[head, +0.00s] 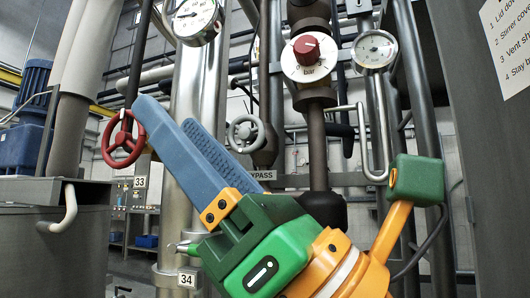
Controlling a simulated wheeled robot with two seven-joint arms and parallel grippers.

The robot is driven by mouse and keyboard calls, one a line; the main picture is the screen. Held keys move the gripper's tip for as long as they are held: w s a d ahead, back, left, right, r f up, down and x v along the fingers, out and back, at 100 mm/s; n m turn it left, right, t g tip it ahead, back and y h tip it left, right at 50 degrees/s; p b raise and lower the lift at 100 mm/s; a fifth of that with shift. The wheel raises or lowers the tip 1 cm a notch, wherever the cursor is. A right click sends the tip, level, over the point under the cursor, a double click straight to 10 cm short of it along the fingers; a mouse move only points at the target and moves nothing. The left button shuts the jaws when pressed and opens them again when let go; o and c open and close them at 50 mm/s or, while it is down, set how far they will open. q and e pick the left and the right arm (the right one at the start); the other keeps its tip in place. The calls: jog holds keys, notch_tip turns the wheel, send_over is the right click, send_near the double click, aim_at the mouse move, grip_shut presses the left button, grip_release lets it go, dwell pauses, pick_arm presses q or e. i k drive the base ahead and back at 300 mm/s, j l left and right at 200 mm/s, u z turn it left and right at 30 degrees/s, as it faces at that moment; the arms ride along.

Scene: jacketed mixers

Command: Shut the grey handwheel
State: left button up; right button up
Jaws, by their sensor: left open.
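The grey handwheel (245,132) is a small spoked wheel near the middle of the head view, on the pipework above a plate that reads "BYPASS" (263,175). My left gripper (165,110) has green and orange parts and long blue fingers pointing up and left. Its fingers are open with nothing seen between them. They lie just left of the grey handwheel in the picture and look nearer to the camera; no contact is visible. The wheel's rim shows almost whole. My right gripper is not in view.
A red handwheel (122,140) is left of my fingertips. A red knob on a white "bar" dial (306,52) and two gauges (196,18) (375,50) sit above. Thick vertical pipes crowd the middle and right. A grey vessel (70,235) stands at lower left.

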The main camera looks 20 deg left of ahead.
aim_at(246, 134)
jog(key=i, duration=0.85)
